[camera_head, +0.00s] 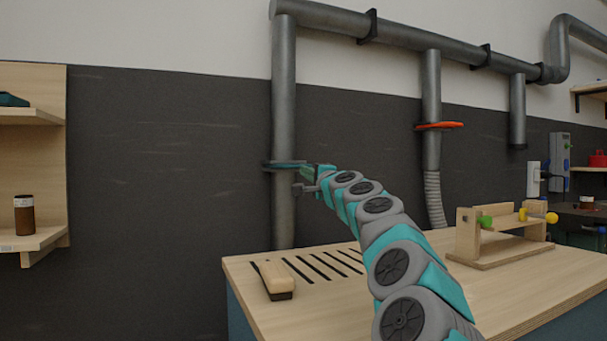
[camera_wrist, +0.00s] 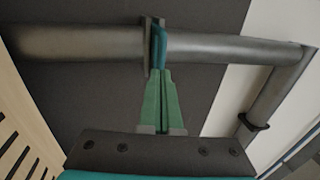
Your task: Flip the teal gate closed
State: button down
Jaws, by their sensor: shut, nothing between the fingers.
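The teal gate (camera_head: 283,164) is a thin flat plate across the left vertical grey pipe, with its ends showing on both sides of it. In the wrist view the teal gate (camera_wrist: 160,45) is seen edge-on beside a grey flange on the pipe. My gripper (camera_head: 305,169) is at the gate's right side. In the wrist view my gripper's green fingers (camera_wrist: 158,72) are shut together with nothing between them, their tips at the gate's edge. I cannot tell whether they touch it. The fingers partly hide the gate's near end.
An orange gate (camera_head: 440,126) sticks out to the right on the middle pipe. The slotted wooden bench (camera_head: 350,300) below holds a brush (camera_head: 275,279) and a wooden jig (camera_head: 505,250). A shelf with a brown jar (camera_head: 24,215) stands at left. The dark wall between is clear.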

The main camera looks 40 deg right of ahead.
jog(key=b+v, duration=0.1)
jog(key=v, duration=1)
jog(key=shift+f, duration=0.1)
dwell(0.4)
